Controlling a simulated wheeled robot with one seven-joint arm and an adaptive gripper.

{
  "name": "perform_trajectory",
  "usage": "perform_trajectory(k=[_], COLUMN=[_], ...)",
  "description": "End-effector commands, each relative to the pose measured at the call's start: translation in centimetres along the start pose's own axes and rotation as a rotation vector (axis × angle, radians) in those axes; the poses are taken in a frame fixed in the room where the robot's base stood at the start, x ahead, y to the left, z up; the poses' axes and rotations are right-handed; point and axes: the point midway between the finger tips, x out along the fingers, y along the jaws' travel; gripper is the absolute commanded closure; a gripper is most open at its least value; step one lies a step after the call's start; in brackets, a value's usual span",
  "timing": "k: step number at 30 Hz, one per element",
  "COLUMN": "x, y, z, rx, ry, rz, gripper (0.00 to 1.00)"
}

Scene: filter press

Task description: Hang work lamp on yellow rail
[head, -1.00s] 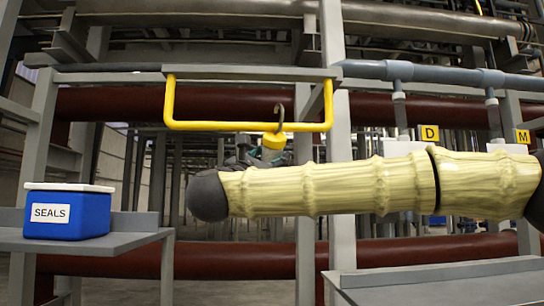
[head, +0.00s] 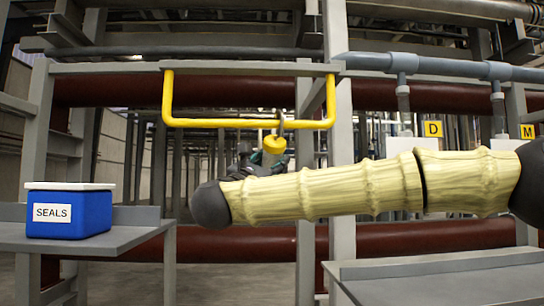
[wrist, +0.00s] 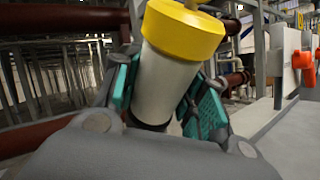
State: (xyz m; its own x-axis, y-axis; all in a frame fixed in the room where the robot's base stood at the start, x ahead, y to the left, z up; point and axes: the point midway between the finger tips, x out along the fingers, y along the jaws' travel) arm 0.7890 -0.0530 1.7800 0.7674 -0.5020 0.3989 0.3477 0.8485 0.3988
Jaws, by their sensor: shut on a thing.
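The yellow rail (head: 222,123) is a U-shaped bar hanging from a grey beam in the head view. The work lamp (head: 276,144) has a yellow cap and a hook at its top, close to the rail's lower bar near its right end. I cannot tell whether the hook is over the bar or only in front of it. My gripper (head: 266,163) is below the bar, partly hidden by my arm. In the wrist view the lamp (wrist: 166,65) shows a yellow cap and a pale body, tilted, between the teal pads of my gripper (wrist: 165,98).
A blue SEALS box (head: 69,212) with a white lid stands on a grey shelf (head: 130,242) at the left. A grey bench (head: 440,270) is at the lower right. Blue-grey pipes (head: 430,67) run at the upper right. Space below the rail's left part is clear.

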Motion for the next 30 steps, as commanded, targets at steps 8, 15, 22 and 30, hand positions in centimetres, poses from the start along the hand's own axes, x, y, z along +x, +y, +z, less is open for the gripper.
perform_trajectory(k=[8,15,22,30], x=[-0.2,-0.2,-0.4,-0.5], y=[-0.3,-0.4,-0.5,-0.6], z=[-0.9,-1.4,-1.8,-2.0], rx=[0.000,0.001,0.000,-0.001], ry=[-0.001,0.000,0.001,0.002], rz=[0.000,0.000,0.001,0.000], gripper=[1.00,1.00,1.00,1.00])
